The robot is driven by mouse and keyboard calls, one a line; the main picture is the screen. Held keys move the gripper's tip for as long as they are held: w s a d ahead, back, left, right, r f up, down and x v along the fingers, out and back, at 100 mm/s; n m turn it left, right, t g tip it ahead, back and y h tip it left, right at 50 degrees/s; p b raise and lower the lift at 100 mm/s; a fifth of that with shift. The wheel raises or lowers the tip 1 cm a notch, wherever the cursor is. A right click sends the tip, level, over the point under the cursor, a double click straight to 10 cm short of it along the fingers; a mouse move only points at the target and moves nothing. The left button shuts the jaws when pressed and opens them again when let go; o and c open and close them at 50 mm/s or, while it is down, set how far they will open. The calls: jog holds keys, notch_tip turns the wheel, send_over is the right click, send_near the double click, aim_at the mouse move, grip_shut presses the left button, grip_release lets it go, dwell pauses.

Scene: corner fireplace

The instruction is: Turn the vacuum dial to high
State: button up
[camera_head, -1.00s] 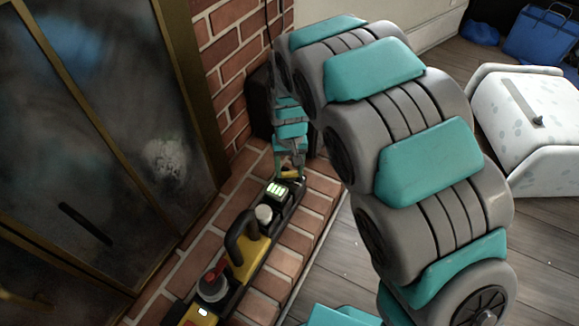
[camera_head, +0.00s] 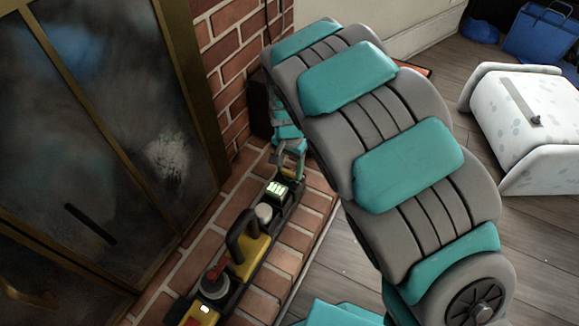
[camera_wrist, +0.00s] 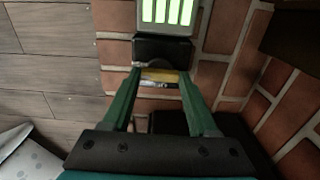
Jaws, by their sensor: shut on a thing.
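A long black and yellow device (camera_head: 246,254) lies on the brick ledge, with a green lit bar display (camera_head: 277,189) near its far end. My gripper (camera_head: 292,165) is low at that far end, just past the display. In the wrist view, my gripper (camera_wrist: 159,73) is shut on a small yellow-banded dial (camera_wrist: 160,78), with a green finger on either side. The display (camera_wrist: 167,11) shows beyond it, with several bright bars lit. The dial's marking and exact angle cannot be made out.
The glass fireplace doors (camera_head: 95,130) are close on the left and a brick wall (camera_head: 228,70) is behind. A black handle (camera_head: 240,232) and a red-topped knob (camera_head: 213,282) stand up from the device.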

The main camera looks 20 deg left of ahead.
aim_at(290, 171)
dwell(0.4)
jog(key=o, duration=1.4)
notch_tip(290, 171, up, 8)
jog(key=shift+f, duration=0.1)
